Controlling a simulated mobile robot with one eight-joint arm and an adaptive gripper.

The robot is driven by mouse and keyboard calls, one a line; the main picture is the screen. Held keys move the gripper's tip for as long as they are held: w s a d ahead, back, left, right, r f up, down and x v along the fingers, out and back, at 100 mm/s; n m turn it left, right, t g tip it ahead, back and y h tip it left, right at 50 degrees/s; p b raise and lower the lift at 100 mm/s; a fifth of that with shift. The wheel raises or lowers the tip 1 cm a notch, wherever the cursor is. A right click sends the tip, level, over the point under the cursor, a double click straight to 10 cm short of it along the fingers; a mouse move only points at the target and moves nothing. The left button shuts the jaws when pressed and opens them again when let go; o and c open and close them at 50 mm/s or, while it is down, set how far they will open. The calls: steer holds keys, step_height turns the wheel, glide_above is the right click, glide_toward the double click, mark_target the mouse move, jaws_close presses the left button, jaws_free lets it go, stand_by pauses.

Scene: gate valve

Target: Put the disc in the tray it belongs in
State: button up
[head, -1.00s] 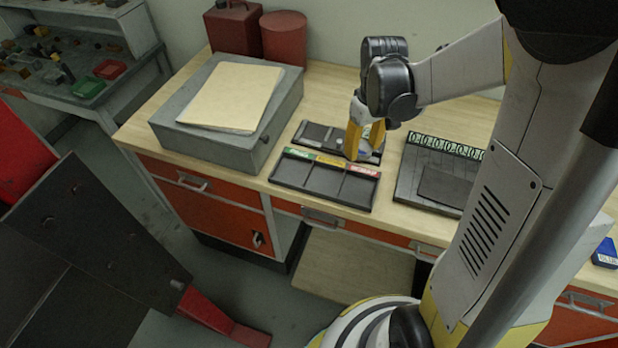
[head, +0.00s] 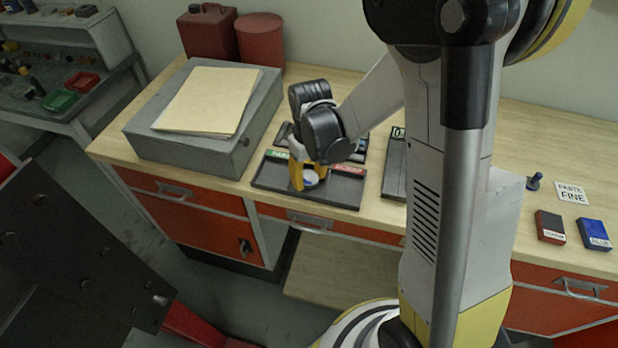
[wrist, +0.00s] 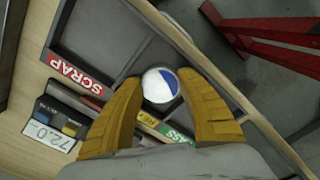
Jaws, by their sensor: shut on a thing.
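The disc (wrist: 160,86) is round, white with a blue segment. My gripper (wrist: 161,77) has its yellow fingers shut on the disc's two sides. The disc also shows in the head view (head: 310,178), low between the fingers. It is at the middle compartment of the black three-compartment tray (head: 346,190); I cannot tell whether it touches the floor. The tray has a green label (head: 277,155) at left and a red label (head: 349,169) at right. In the wrist view the red label reads SCRAP (wrist: 75,72); the yellow middle label (wrist: 148,119) is partly hidden.
A grey box with a folder (head: 207,100) stands left. A red box (head: 550,227) and blue box (head: 593,234) lie farther right.

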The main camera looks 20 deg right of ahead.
mark_target(310, 179)
steer(key=shift+f, duration=0.15)
steer(key=o, duration=1.1)
step_height(310, 179, up, 13)
steer(key=p, duration=0.3)
steer(key=s+r+m+t, duration=0.1)
steer(key=s+r+t, duration=0.1)
steer(key=s+r, duration=0.1)
steer(key=s+r+m+t, duration=0.1)
steer(key=s+r+t, duration=0.1)
steer(key=s, duration=0.3)
steer(key=s+r+m+t, duration=0.1)
steer(key=s+r+t, duration=0.2)
steer(key=s+r, duration=0.1)
steer(key=shift+s+r, duration=0.3)
steer(key=shift+s, duration=0.05)
